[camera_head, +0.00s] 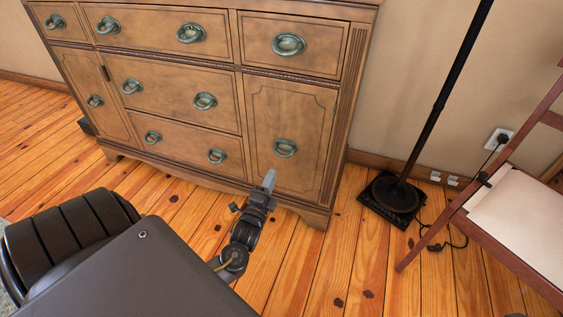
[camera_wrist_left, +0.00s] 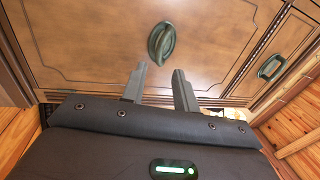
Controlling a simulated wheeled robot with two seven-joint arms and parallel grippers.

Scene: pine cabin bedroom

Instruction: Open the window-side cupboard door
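A brown wooden dresser (camera_head: 240,60) has a cupboard door at each end, both closed. No window shows, so I cannot tell from it which door is window-side. The right door (camera_head: 308,118) has a green oval pull handle (camera_head: 285,148). My left gripper (camera_head: 269,178) is just in front of this door, below its handle. In the left wrist view, the fingers (camera_wrist_left: 160,80) are apart and empty, pointing at the door (camera_wrist_left: 110,40), with the handle (camera_wrist_left: 161,42) beyond their tips and not touched. The left door (camera_head: 95,95) has a similar handle (camera_head: 95,101). My right gripper is not in view.
A black lamp stand (camera_head: 396,190) is on the floor right of the dresser, its cord trailing. A wooden chair with a pale seat (camera_head: 520,215) stands at the far right. Drawers (camera_head: 185,90) lie between the doors.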

